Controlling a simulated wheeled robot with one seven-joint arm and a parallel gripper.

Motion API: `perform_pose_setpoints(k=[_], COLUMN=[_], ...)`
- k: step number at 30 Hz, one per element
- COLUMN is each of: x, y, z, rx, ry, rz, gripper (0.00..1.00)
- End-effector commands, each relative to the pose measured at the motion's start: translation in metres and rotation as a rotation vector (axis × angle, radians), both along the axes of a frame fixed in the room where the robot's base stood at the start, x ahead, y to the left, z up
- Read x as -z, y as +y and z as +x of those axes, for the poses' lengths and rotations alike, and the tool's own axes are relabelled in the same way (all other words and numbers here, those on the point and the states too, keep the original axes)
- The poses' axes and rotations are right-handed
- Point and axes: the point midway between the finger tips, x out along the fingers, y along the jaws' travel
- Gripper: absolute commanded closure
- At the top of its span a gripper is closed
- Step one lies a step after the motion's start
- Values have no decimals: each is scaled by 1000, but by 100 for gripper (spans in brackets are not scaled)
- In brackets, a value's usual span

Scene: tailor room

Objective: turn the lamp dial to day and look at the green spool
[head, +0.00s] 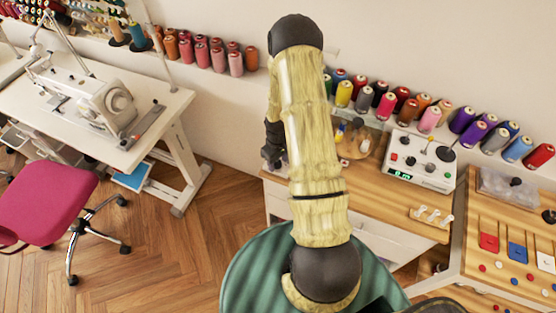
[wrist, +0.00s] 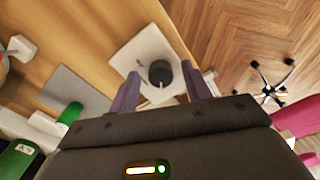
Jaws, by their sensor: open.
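A round black dial (wrist: 160,73) with a pale pointer mark sits on a light square plate (wrist: 130,60) in the wrist view. I cannot read its setting. My gripper (wrist: 160,70) is open, one finger on each side of the dial, with gaps visible. Whether the fingers reach down to its height is unclear. In the head view my dark gripper (head: 272,156) is at the left edge of the wooden bench, and my arm hides part of it. A green spool (wrist: 71,113) lies left of my gripper in the wrist view, with another green spool (wrist: 14,160) at the lower left corner.
A control box (head: 420,160) with knobs and a green display stands on the bench (head: 380,195). Rows of thread spools (head: 425,115) line the wall. A grey mat (wrist: 72,92) lies beside the dial plate. A sewing table (head: 145,105) and pink chair (head: 45,200) stand left.

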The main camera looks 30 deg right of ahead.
Motion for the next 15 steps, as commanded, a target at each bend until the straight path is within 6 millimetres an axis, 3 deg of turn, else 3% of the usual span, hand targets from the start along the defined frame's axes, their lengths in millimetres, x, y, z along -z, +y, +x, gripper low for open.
perform_pose_setpoints(k=[1, 8, 15], x=[0, 0, 0], y=[0, 0, 0], z=[0, 0, 0], rx=[0, 0, 8], ry=[0, 0, 0], rz=[0, 0, 0], gripper=[51, 96, 96])
